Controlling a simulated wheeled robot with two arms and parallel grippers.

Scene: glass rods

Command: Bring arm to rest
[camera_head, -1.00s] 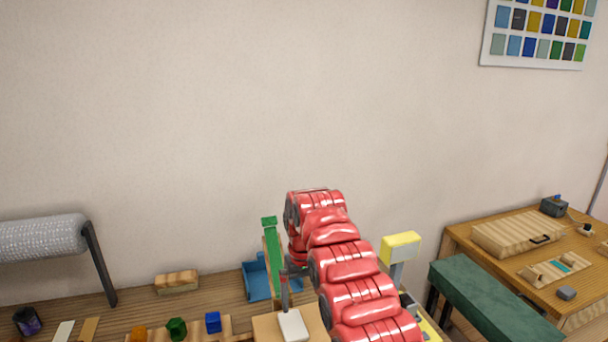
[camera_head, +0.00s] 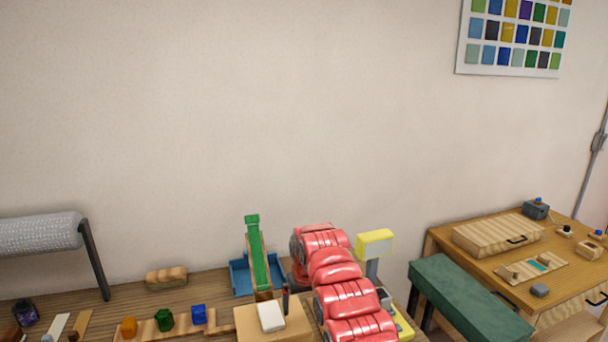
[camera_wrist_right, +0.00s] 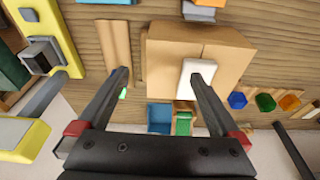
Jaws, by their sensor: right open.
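My red right arm reaches up from the lower edge of the head view, right of centre. Its gripper (camera_head: 286,298) is mostly hidden there, with only a dark finger showing. In the right wrist view my right gripper (camera_wrist_right: 160,76) is open, its two fingers apart and nothing held between them. Beyond the fingers lies a cardboard box (camera_wrist_right: 222,50) with a white block (camera_wrist_right: 200,68) on it, partly behind one finger. The box also shows in the head view (camera_head: 245,322), left of my arm. My left arm is not in view.
A green ramp (camera_head: 257,256) and a blue tray (camera_head: 240,278) stand behind the box. A yellow-topped device (camera_head: 374,243) is right of the arm. Coloured blocks on a wooden strip (camera_head: 148,330) lie left. A green bench (camera_head: 465,300) stands before the right-hand table (camera_head: 560,275).

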